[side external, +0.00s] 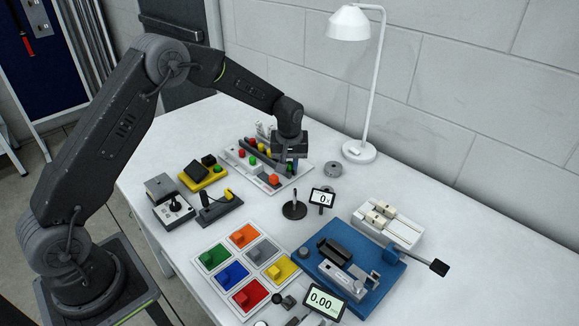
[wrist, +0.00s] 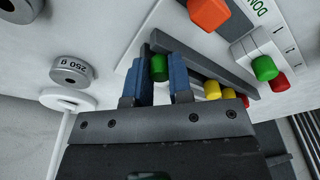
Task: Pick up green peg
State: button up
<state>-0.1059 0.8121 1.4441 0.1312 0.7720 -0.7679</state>
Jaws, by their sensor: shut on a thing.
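The green peg (wrist: 158,68) shows in the wrist view between the two blue fingers of my gripper (wrist: 156,80). The fingers are shut on it, one on each side. The peg is beside a dark grey bar of the white board (wrist: 262,45). Whether its lower end touches the board cannot be told. In the side external view my gripper (side external: 290,168) points down over the right part of the board (side external: 248,174), and the held peg is hard to make out there. A second green piece (wrist: 265,68) sits apart on the board, away from my fingers.
Red and yellow pegs (wrist: 212,90) stand close to my right finger in the wrist view. An orange piece (side external: 273,180) is on the board's front side. A round weight (side external: 332,168) and the lamp base (side external: 358,152) stand to the right. Coloured trays (side external: 246,265) lie in front.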

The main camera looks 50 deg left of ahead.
aim_at(289, 162)
grip_shut()
jog(key=shift+r, duration=0.1)
jog(key=shift+r, duration=0.3)
notch_tip(289, 162, up, 4)
jog(key=shift+a+f, duration=0.1)
jog(key=shift+a, duration=0.05)
jog(key=s+a+r, duration=0.6)
jog(key=a, duration=0.3)
jog(key=shift+a+f, duration=1.4)
jog(key=shift+a, duration=0.2)
jog(key=shift+a+f, duration=1.35)
jog(key=shift+a, duration=0.3)
jog(key=shift+a+f, duration=1.4)
jog(key=shift+a, duration=0.2)
jog(key=shift+f, duration=1.3)
